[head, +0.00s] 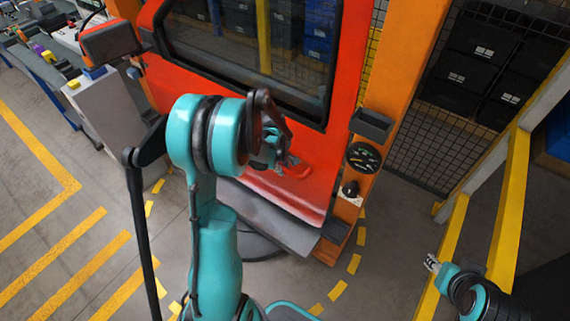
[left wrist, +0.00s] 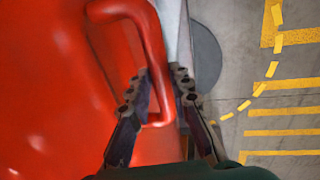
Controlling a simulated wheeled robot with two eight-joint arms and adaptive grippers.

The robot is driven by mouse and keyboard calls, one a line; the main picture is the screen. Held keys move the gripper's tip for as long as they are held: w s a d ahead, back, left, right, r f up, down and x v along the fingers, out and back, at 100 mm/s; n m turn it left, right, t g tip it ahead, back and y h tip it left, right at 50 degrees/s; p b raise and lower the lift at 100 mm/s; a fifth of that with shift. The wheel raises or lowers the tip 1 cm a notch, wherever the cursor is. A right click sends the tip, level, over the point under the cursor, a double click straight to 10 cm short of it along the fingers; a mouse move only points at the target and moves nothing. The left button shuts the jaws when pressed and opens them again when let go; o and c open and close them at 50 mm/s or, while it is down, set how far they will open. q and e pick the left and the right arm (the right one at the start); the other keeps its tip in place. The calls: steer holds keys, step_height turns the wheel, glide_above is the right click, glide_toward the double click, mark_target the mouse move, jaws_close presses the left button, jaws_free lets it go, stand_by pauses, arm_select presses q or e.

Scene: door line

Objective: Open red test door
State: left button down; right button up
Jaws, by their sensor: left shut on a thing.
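The red test door (head: 318,150) stands in front of me with a dark window in its upper part. Its red handle (head: 298,173) is partly hidden behind my left gripper (head: 284,160) in the head view. In the left wrist view, the handle (left wrist: 153,45) is a bent red bar standing off the door panel (left wrist: 45,90). My left gripper's fingers (left wrist: 163,78) lie on either side of the bar's lower stretch and are shut on it. My right gripper (head: 432,263) is low at the right, away from the door; its jaws are too small to read.
An orange post (head: 375,125) with a round gauge (head: 363,157) and small boxes stands right of the door. A yellow rail (head: 510,200) is farther right. A grey cabinet (head: 108,112) stands left. Yellow-striped floor (head: 60,235) is open at the lower left.

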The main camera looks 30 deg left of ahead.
arm_select(q)
steer(key=s+a+m, duration=0.1)
steer(key=s+a, duration=0.4)
steer(key=s, duration=0.7)
steer(key=s+a+b, duration=0.1)
steer(key=s+a, duration=0.5)
steer(key=s, duration=0.6)
steer(key=s+a+m, duration=0.1)
steer(key=s+a, duration=0.4)
steer(key=s, duration=0.8)
steer(key=shift+a+m, duration=0.15)
steer(key=shift+m, duration=0.15)
steer(key=c, duration=1.6)
jaws_free()
steer(key=shift+c, duration=0.2)
steer(key=shift+r, duration=0.1)
step_height(320, 180, up, 12)
steer(key=s, duration=0.2)
steer(key=shift+a+f, duration=0.2)
steer(key=shift+a, duration=0.1)
